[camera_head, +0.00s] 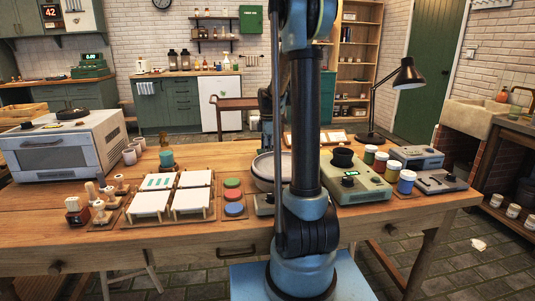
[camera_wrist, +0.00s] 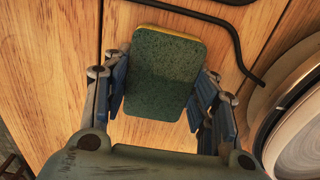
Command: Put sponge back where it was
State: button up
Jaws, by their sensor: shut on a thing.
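The sponge (camera_wrist: 165,75) is a dark green block with a yellow layer along its far edge. In the wrist view it sits between the blue fingers of my gripper (camera_wrist: 163,88), which is shut on it. Wooden boards show beneath the sponge; I cannot tell whether it touches them. In the head view my own arm stands in front of the middle of the table (camera_head: 400,210), and neither the sponge nor the gripper's fingers can be made out.
A black cable (camera_wrist: 243,62) curves beside the sponge, and a round pale dish (camera_wrist: 298,140) is at the right. On the table are a white oven (camera_head: 65,145), drying racks (camera_head: 192,203), coloured discs (camera_head: 233,196), paint jars (camera_head: 406,182) and a lamp (camera_head: 408,76).

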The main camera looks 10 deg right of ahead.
jog(key=o, duration=1)
jog(key=shift+f, duration=0.15)
notch_tip(320, 180, up, 12)
jog(key=shift+r, duration=0.15)
